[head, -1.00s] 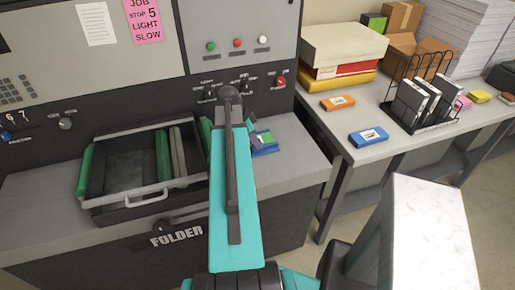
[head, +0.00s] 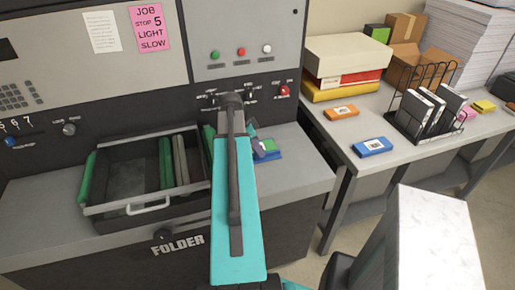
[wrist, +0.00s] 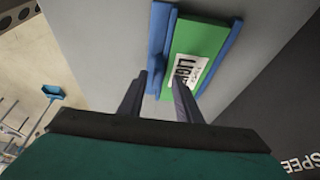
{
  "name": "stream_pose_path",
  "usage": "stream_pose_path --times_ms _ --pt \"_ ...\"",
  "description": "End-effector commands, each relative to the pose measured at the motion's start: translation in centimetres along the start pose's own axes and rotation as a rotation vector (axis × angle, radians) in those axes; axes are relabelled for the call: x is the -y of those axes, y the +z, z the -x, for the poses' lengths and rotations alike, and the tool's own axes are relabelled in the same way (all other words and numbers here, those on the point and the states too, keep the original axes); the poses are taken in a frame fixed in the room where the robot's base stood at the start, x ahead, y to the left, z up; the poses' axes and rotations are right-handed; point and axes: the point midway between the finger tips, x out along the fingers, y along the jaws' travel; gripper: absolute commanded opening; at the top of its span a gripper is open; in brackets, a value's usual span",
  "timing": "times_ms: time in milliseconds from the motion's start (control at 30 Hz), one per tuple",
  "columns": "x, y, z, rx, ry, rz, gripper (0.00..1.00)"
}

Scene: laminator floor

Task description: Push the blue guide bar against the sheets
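The blue guide bar (wrist: 160,45) is a narrow upright strip along the left side of a green stack of sheets (wrist: 197,50) in the wrist view. The stack has a white label with dark letters, partly hidden by a finger, and a blue edge on its right. My gripper (wrist: 161,80) is open, its two dark fingers apart over the lower end of the bar and the stack. I cannot tell if they touch the bar. In the head view the green stack (head: 267,145) shows small on the machine's ledge, partly hidden by my arm.
Buttons and knobs line the panel above. A side table (head: 350,150) at right holds orange and blue boxes, a wire rack and cartons.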

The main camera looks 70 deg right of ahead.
Motion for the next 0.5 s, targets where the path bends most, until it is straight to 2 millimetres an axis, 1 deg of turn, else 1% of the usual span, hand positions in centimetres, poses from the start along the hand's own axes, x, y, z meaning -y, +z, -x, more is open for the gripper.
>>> stream_pose_path --times_ms 267,500 --pt "0.0 0.1 0.9 0.000 0.000 0.001 0.31" --pt "0.0 0.0 3.1 0.000 -0.001 0.000 0.31"
